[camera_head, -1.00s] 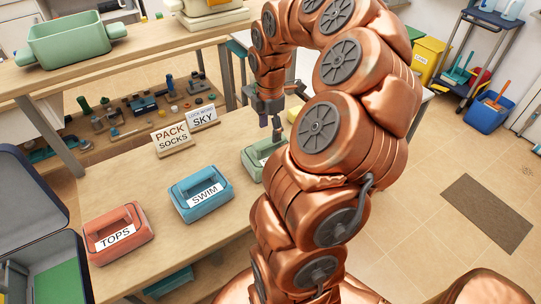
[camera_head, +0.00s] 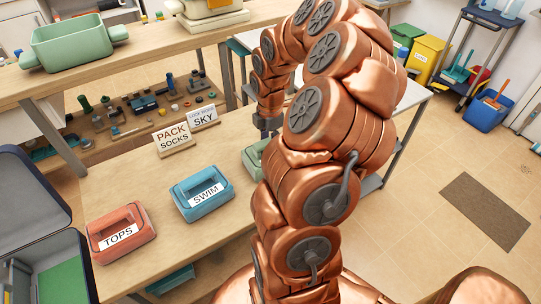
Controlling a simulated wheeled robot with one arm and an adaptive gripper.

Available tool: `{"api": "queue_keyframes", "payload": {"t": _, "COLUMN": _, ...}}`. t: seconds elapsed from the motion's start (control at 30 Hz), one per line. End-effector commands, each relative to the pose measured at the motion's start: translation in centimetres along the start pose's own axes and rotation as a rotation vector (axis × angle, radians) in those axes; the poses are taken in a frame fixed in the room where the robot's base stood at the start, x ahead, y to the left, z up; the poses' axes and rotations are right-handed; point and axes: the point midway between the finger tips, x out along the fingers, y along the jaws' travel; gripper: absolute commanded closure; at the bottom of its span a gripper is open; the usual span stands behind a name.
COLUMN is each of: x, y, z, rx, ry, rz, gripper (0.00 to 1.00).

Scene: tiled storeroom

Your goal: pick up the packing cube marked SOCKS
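A green packing cube (camera_head: 252,156) lies on the wooden table. Most of it, including any label, is hidden behind my arm, so I cannot read its marking. My gripper (camera_head: 266,133) points down just above and behind the green cube in the picture. Its fingers are largely hidden by my arm, so I cannot see whether they are open or touch the cube. A blue cube marked SWIM (camera_head: 201,191) and a red cube marked TOPS (camera_head: 120,233) lie farther left. A sign reading PACK SOCKS (camera_head: 173,140) stands behind them.
A second sign reading SKY (camera_head: 203,117) stands beside the first. An open suitcase (camera_head: 40,215) is at the left. A shelf behind holds a green tub (camera_head: 72,42). Small tools lie beyond the table. Bare tabletop surrounds the blue and red cubes.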

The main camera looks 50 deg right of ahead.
Motion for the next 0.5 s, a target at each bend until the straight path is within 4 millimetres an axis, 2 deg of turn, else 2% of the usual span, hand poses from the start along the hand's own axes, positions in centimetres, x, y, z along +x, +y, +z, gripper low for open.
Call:
{"api": "queue_keyframes", "payload": {"t": 0.07, "x": 0.00, "y": 0.00, "z": -0.01, "rx": 0.000, "ry": 0.000, "rz": 0.000, "gripper": 0.60}}
{"api": "queue_keyframes", "payload": {"t": 0.43, "x": 0.02, "y": -0.02, "z": -0.03, "rx": -0.001, "ry": 0.000, "rz": -0.001, "gripper": 0.99}}
{"api": "queue_keyframes", "payload": {"t": 0.5, "x": 0.02, "y": -0.02, "z": -0.03, "rx": -0.001, "ry": 0.000, "rz": -0.001, "gripper": 1.00}}
